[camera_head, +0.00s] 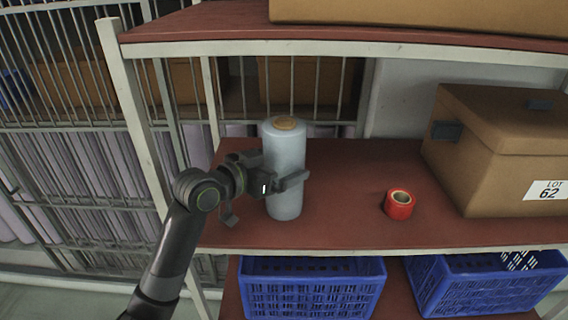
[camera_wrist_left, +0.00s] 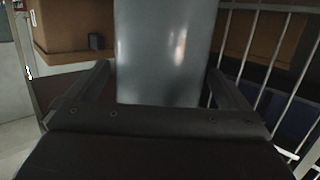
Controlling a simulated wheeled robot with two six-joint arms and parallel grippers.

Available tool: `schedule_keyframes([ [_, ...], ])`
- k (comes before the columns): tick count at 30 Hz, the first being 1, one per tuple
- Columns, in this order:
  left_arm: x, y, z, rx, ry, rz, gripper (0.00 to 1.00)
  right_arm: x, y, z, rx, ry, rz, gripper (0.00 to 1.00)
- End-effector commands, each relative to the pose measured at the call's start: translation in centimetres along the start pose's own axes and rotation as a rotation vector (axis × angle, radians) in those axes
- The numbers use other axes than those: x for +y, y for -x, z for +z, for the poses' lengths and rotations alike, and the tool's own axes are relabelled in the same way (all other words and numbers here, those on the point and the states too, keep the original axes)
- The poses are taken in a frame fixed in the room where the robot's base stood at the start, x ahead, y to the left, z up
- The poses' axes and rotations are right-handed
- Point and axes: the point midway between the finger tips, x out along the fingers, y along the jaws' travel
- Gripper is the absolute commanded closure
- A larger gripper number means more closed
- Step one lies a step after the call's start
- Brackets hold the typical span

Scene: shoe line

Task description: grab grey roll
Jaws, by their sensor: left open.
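The grey roll (camera_head: 285,148) stands upright on the red-brown middle shelf, with a brown core at its top. My left gripper (camera_head: 278,178) is at the roll's lower half, one finger passing in front of it. In the left wrist view the roll (camera_wrist_left: 165,50) rises between the two open fingers (camera_wrist_left: 160,85), with a small gap on the right side. Whether a finger touches the roll I cannot tell. My right gripper does not show.
A red tape roll (camera_head: 400,204) lies on the shelf (camera_head: 340,225) to the right. A brown box (camera_head: 500,150) labelled LOT 62 stands further right. A white post (camera_head: 138,130) is at the shelf's left. Blue crates (camera_head: 312,290) sit below. The upper shelf (camera_head: 350,38) is overhead.

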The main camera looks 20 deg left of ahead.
Motion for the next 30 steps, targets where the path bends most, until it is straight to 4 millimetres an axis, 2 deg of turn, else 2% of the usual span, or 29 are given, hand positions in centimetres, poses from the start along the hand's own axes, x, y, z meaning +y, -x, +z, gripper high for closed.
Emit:
schedule_keyframes([
  [1,0.0,-0.6,-0.3,0.0,0.005,0.001,0.0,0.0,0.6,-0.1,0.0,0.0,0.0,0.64],
  [6,0.0,-1.8,-0.1,0.001,-0.001,0.0,0.0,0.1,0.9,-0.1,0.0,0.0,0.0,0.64],
  [14,0.0,-1.9,0.0,0.0,-0.002,-0.001,0.01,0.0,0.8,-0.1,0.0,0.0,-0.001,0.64],
  [27,0.0,-1.9,0.0,0.0,-0.001,0.0,0.59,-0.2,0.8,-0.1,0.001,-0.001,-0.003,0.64],
  [30,0.0,-1.9,-0.2,0.005,-0.002,0.0,0.59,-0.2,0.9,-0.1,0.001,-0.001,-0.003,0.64],
])
